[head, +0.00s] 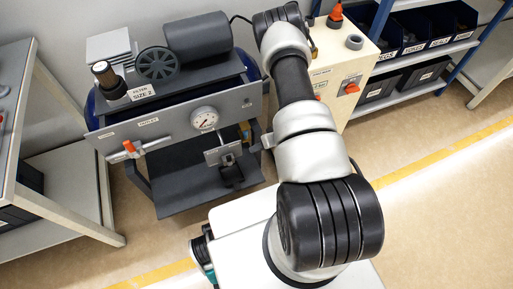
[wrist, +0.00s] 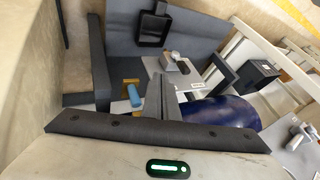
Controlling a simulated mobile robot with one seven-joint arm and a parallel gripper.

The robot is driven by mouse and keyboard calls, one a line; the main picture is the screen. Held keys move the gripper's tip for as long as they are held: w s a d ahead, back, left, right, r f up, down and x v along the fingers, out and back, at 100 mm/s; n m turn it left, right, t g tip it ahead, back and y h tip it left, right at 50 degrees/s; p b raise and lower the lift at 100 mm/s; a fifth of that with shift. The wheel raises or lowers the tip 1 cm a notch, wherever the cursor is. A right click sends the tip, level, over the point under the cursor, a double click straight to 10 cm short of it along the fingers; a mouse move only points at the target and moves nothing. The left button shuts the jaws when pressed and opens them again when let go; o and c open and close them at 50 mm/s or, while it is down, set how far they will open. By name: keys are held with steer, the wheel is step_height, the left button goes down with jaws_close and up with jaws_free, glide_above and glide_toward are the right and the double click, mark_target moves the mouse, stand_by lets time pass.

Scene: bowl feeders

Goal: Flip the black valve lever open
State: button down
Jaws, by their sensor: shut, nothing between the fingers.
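My gripper (wrist: 160,84) shows in the wrist view, its grey fingers together with nothing between them. In the head view it is hidden behind my arm. Beyond the fingertips and a little right is a small dark piece (wrist: 182,68) beside a light grey fitting on the grey panel; it may be the black valve lever, but it is too small to tell its position. The fingers appear apart from it. A blue handle (wrist: 134,95) by a brass-coloured part is just left of the fingers. The head view shows the machine's grey front panel (head: 176,130).
The panel carries a round gauge (head: 204,119) and an orange lever (head: 129,146). A dark blue tank (wrist: 222,112) lies right of the fingers. A cream cabinet (head: 340,75) stands beside the machine, a bench (head: 70,200) at left. Floor at right is clear.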

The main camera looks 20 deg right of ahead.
mark_target(229, 161)
steer(key=w+a+f+b, duration=0.1)
steer(key=w+a+f, duration=0.1)
steer(key=a+f, duration=0.2)
steer(key=shift+w+a+f+b, duration=0.2)
steer(key=shift+a+f+b, duration=0.15)
steer(key=shift+a, duration=1.1)
